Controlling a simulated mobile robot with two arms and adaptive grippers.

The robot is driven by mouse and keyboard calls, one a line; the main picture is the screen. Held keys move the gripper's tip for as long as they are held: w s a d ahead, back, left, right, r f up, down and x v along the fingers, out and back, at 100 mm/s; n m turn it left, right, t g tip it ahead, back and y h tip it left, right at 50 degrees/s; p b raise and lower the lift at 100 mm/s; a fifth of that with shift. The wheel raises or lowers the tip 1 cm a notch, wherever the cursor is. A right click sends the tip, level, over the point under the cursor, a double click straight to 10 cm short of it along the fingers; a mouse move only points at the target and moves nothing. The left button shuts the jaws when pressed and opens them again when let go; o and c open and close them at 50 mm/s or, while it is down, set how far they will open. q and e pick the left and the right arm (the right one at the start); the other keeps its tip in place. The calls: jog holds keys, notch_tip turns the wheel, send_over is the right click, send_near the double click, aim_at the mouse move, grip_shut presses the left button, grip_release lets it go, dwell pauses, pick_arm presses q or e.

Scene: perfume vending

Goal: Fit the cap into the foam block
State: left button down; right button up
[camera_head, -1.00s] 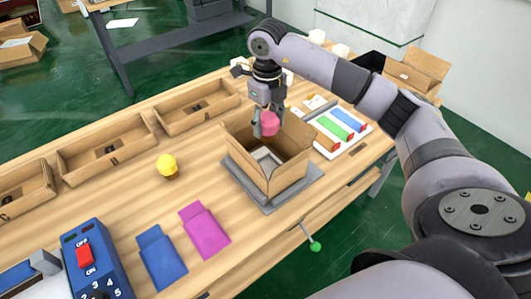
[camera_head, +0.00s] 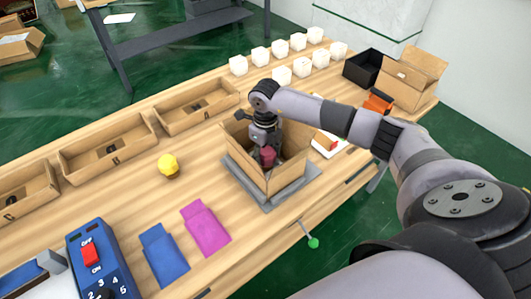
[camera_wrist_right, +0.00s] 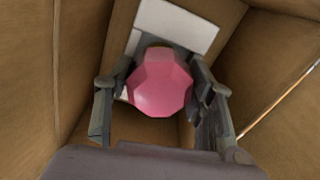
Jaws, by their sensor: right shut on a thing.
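A pink faceted cap (camera_wrist_right: 160,84) is between the fingers of my right gripper (camera_wrist_right: 162,100), which is shut on it. In the head view the cap (camera_head: 268,155) and my right gripper (camera_head: 266,150) are down inside the open cardboard box (camera_head: 256,178). The foam block (camera_wrist_right: 178,25) shows in the wrist view as a pale piece in the box behind the cap. The cap hides part of it, so I cannot tell whether they touch. My left gripper is out of view.
A yellow cap (camera_head: 168,164) stands to the left. Magenta (camera_head: 204,226) and blue (camera_head: 162,254) pouches lie in front. Several white cubes (camera_head: 282,76) stand behind.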

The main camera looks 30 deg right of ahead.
aim_at(265, 150)
jog(key=shift+f+b, duration=0.3)
jog(key=o, duration=1.3)
jog(key=shift+r, duration=0.15)
jog(key=shift+r+p, duration=0.4)
jog(key=shift+p, duration=0.1)
notch_tip(265, 150, up, 10)
jog(key=shift+r+b, duration=0.2)
jog(key=shift+b, duration=1.05)
jog(key=shift+r, duration=0.6)
